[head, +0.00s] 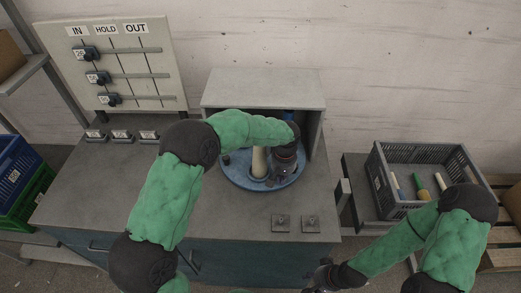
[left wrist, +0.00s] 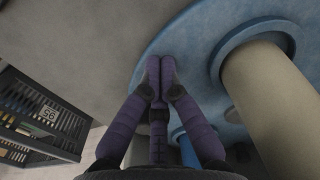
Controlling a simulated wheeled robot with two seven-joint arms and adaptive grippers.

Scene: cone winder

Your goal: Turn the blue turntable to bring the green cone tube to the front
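The blue turntable (head: 236,178) sits on the bench, partly under a grey hood. A cream cone tube (head: 259,162) stands upright at its front; it also shows in the left wrist view (left wrist: 268,95), in a blue ring. A blue tube (head: 288,116) shows behind my left arm. I see no green cone tube on the turntable; my arm and the hood hide part of it. My left gripper (head: 278,178) is over the turntable's front right. In the left wrist view its fingertips (left wrist: 160,66) meet, empty, near the rim. My right gripper (head: 318,280) is low, off the bench's front; its opening is unclear.
A grey crate (head: 385,183) at right holds several tubes, one green. The grey hood (head: 265,88) stands over the turntable's back. A board marked IN, HOLD, OUT (head: 150,75) stands at the back left.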

